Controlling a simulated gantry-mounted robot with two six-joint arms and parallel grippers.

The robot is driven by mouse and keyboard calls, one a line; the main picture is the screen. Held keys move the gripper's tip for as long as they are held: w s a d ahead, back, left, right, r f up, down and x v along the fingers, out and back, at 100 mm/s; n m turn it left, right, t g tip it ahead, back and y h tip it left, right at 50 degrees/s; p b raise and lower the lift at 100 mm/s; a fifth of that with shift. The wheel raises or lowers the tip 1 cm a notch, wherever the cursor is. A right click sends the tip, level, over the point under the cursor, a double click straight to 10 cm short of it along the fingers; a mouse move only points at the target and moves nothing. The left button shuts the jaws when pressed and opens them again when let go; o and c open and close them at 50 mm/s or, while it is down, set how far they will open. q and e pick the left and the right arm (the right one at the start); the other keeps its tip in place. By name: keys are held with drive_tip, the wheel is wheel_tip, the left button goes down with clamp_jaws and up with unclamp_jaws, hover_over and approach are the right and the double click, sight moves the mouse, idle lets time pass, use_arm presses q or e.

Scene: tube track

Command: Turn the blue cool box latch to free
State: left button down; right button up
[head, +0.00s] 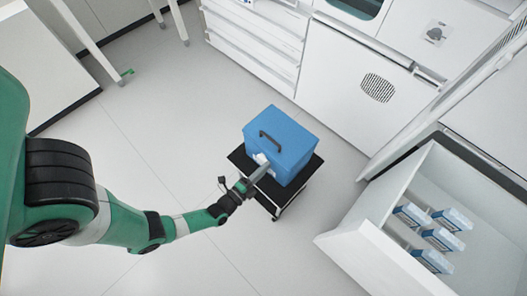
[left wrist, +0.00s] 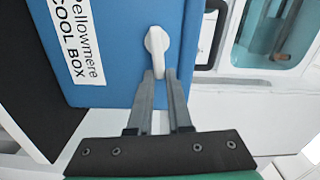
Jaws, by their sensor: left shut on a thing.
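The blue cool box (head: 282,145) stands closed on a small black cart (head: 240,160) in the head view, with a dark handle on its lid. In the left wrist view the cool box (left wrist: 115,30) shows its white label and a white latch (left wrist: 156,42) on its front face. My left gripper (head: 262,172) reaches the front of the box. In the left wrist view its two fingers (left wrist: 160,76) are closed around the narrow end of the latch. The latch's wide end points up in that picture. My right gripper is not in view.
An open white drawer (head: 345,243) at the right holds several blue-and-white boxes (head: 440,238). White cabinets (head: 340,80) line the back. The pale floor (head: 150,120) left of the cart is clear, with table legs at the upper left.

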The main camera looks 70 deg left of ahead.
use_arm(q)
drive_tip(key=shift+f+m, duration=0.25)
drive_tip(key=shift+m, duration=0.45)
drive_tip(key=shift+f, duration=0.1)
drive_tip(key=c, duration=0.8)
unclamp_jaws()
drive_tip(key=shift+c, duration=0.2)
